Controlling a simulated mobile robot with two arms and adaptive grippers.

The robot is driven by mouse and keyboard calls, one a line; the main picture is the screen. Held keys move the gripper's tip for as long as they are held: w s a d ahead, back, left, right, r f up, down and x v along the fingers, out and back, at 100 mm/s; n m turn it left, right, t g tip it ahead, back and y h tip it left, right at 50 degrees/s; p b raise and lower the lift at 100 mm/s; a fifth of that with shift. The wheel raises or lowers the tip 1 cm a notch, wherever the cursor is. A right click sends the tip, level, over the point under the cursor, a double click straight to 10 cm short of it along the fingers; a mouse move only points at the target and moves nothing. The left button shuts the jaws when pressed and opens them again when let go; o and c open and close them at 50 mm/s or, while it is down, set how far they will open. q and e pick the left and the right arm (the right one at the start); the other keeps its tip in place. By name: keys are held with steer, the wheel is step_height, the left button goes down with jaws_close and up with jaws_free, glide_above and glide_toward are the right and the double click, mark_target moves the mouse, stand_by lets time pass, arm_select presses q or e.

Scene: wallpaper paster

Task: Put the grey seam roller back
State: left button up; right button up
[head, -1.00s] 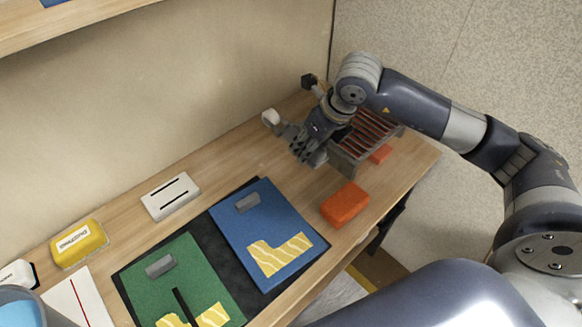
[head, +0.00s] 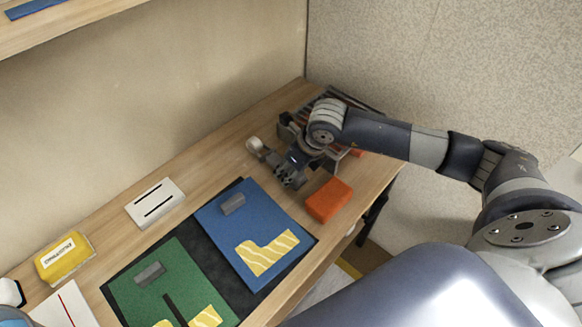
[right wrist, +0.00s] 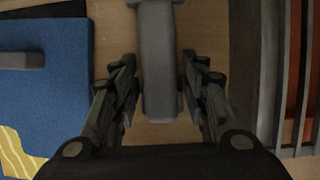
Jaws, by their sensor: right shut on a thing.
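The grey seam roller (head: 254,144) is at the back right in the head view, its pale roller end showing left of my right gripper (head: 281,170). In the right wrist view its grey handle (right wrist: 158,62) lies between the fingers of my right gripper (right wrist: 158,95), which is shut on it. Wooden tabletop shows around the handle; I cannot tell whether the roller touches it. A barred metal rack (head: 372,103) stands beside and behind my right gripper, partly hidden by my arm. My left gripper is not in view.
An orange block (head: 328,199) lies in front of my right gripper. A blue board (head: 238,225) and a green board (head: 140,298) lie on a dark mat. A white slotted block (head: 155,203) and a yellow block (head: 64,258) are at left. Bare wood runs along the wall.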

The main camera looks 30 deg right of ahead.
steer(key=shift+f, duration=0.15)
steer(key=o, duration=1.2)
steer(key=shift+p, duration=0.3)
steer(key=b+v, duration=0.1)
steer(key=v, duration=0.4)
steer(key=shift+b, duration=0.4)
steer(key=v, duration=0.6)
steer(key=shift+s+a+f, duration=0.1)
steer(key=shift+a, duration=0.05)
